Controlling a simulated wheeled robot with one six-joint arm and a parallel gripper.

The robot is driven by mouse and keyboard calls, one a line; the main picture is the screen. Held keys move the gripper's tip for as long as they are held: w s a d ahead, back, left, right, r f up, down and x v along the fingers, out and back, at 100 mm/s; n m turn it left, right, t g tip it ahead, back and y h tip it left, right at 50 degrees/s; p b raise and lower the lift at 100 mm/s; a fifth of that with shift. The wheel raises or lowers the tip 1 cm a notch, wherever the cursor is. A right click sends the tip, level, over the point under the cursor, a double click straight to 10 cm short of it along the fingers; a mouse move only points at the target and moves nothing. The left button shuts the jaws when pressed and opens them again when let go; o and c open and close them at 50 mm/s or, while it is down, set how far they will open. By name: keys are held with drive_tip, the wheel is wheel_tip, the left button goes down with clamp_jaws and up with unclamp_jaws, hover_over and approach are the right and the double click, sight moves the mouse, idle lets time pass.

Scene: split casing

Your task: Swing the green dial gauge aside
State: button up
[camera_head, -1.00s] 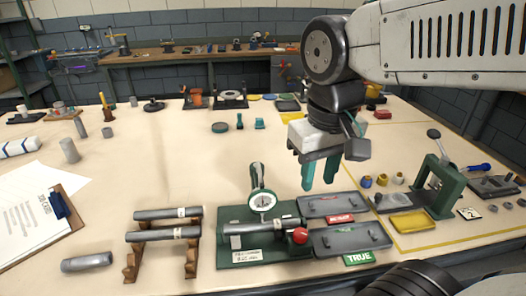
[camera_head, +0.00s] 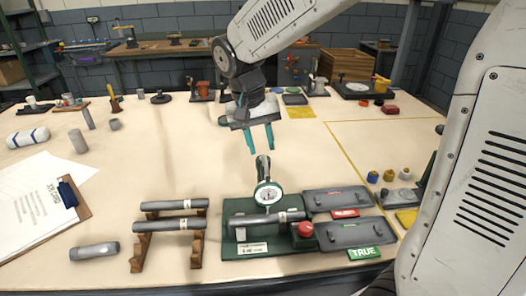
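The green dial gauge (camera_head: 268,192) stands upright on the green fixture base (camera_head: 234,238), its round white face turned toward me. A grey metal bar (camera_head: 262,221) lies across the fixture below the dial, and a red knob (camera_head: 305,229) sits at its right end. My gripper (camera_head: 261,146) is open and empty, with teal fingers pointing down. Its fingertips appear just above and behind the gauge's top, seemingly not touching; the exact depth gap is hard to judge.
Two grey trays (camera_head: 342,200) with a red label and a green TRUE label (camera_head: 363,252) lie right of the fixture. A wooden rack (camera_head: 198,248) with two bars stands to its left. A loose bar (camera_head: 95,250) and a clipboard (camera_head: 77,211) lie further left.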

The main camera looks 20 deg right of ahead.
sight(265, 159)
drive_tip(key=shift+s+d+f, duration=0.1)
drive_tip(key=shift+d+f, duration=0.05)
drive_tip(key=shift+f, duration=0.6)
drive_tip(key=shift+d+f, duration=0.1)
drive_tip(key=shift+f, duration=0.65)
clamp_jaws()
